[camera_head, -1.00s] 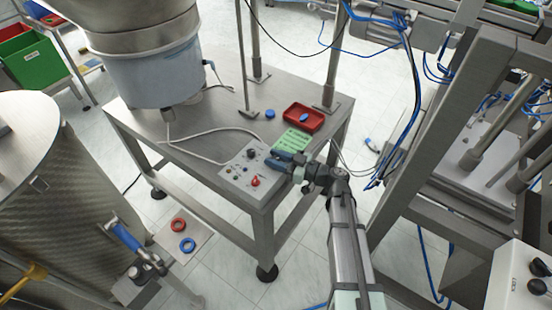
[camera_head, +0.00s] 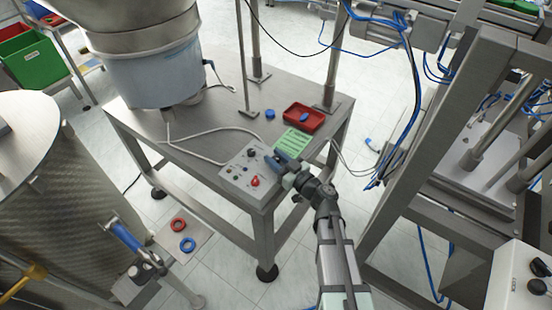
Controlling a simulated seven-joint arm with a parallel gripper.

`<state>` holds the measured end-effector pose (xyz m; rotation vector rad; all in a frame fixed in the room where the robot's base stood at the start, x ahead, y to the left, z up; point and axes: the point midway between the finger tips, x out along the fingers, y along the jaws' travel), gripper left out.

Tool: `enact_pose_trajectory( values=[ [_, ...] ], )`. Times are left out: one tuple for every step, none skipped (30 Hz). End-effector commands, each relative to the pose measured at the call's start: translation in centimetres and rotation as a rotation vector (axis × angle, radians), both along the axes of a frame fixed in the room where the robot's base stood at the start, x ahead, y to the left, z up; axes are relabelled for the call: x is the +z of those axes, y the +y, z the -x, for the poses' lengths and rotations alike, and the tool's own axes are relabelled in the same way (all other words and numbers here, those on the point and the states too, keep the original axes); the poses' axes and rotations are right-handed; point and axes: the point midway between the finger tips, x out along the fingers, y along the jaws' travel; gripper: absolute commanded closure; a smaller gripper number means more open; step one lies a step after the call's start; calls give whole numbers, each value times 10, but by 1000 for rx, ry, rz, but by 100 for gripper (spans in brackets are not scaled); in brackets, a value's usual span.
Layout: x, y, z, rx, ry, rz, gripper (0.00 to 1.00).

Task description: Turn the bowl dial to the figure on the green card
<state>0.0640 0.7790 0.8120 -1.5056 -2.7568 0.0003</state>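The control box (camera_head: 235,182) sits at the front corner of the steel table. Its grey top carries a black dial (camera_head: 252,153) near the back, a red knob (camera_head: 255,181) and smaller controls. The dial's pointer and figures are too small to read. The green card (camera_head: 293,142) lies just behind my gripper, with lines of print too small to read. My gripper (camera_head: 276,162) is over the box's right edge, right of the dial and apart from it. Its two blue fingers look spread, with nothing seen between them.
A red tray (camera_head: 303,126) with a blue cap stands behind the card, and another blue cap (camera_head: 270,114) lies left of it. A thin post (camera_head: 245,75) rises behind the box. A grey cable (camera_head: 200,157) crosses the table. The feeder bowl (camera_head: 155,70) stands at the back left.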

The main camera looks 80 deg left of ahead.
Motion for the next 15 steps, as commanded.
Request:
enact_pose_trajectory(
  values=[
    [0,1,0,1,1,-1,62],
    [0,1,0,1,1,-1,59],
    [0,1,0,1,1,-1,56],
    [0,1,0,1,1,-1,53],
    [0,0,0,1,1,-1,50],
    [0,0,0,1,0,0,48],
    [0,0,0,1,0,0,48],
    [0,0,0,1,0,0,48],
    [0,0,0,1,0,0,48],
    [0,0,0,1,0,0,48],
    [0,0,0,1,0,0,48],
    [0,0,0,1,0,0,48],
    [0,-1,0,1,0,0,48],
    [0,-1,-1,1,0,0,48],
    [0,-3,-2,1,0,0,48]
  ],
)
